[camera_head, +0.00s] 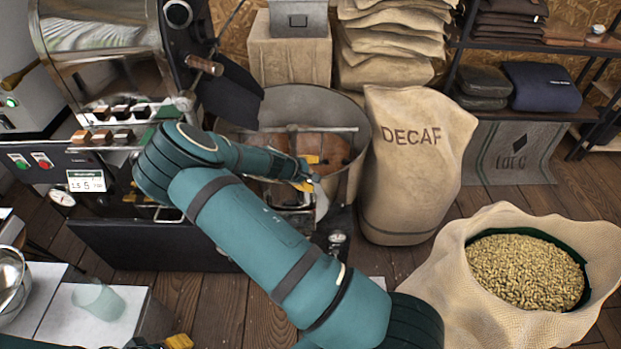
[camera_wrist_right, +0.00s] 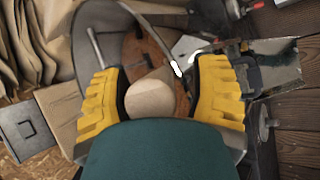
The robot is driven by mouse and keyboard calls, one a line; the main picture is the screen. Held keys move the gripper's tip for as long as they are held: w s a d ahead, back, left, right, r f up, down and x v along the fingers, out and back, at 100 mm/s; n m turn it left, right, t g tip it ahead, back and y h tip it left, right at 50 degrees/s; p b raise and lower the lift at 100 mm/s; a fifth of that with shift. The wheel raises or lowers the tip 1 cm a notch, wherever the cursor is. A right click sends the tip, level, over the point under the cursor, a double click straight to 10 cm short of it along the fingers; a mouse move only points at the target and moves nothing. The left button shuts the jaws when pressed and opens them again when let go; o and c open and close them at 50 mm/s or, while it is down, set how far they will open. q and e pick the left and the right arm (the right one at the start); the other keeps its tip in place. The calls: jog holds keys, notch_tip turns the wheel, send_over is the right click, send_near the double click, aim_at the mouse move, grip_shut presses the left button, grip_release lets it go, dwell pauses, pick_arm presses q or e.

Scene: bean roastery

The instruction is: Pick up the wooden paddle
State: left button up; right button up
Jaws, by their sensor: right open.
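A pale, rounded wooden piece, which looks like the wooden paddle (camera_wrist_right: 151,98), shows between the fingers of my right gripper (camera_wrist_right: 158,82) in the right wrist view. The gripper is open, with a yellow finger on each side of it. I cannot tell whether they touch it. In the head view my right gripper (camera_head: 308,176) is over the near side of the round metal cooling tray (camera_head: 350,105), and the arm hides much there. My left gripper (camera_head: 178,342) shows only as a yellow finger at the bottom edge; its jaws are cut off.
The roaster (camera_head: 100,60) stands at the left. A DECAF sack (camera_head: 415,160) stands close right of the tray. An open sack of pale beans (camera_head: 440,270) is at the front right. A low table at the lower left holds a greenish cup (camera_head: 100,302) and a metal bowl (camera_head: 10,280).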

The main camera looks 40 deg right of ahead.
jog(key=shift+o, duration=0.2)
grip_shut()
dwell(0.3)
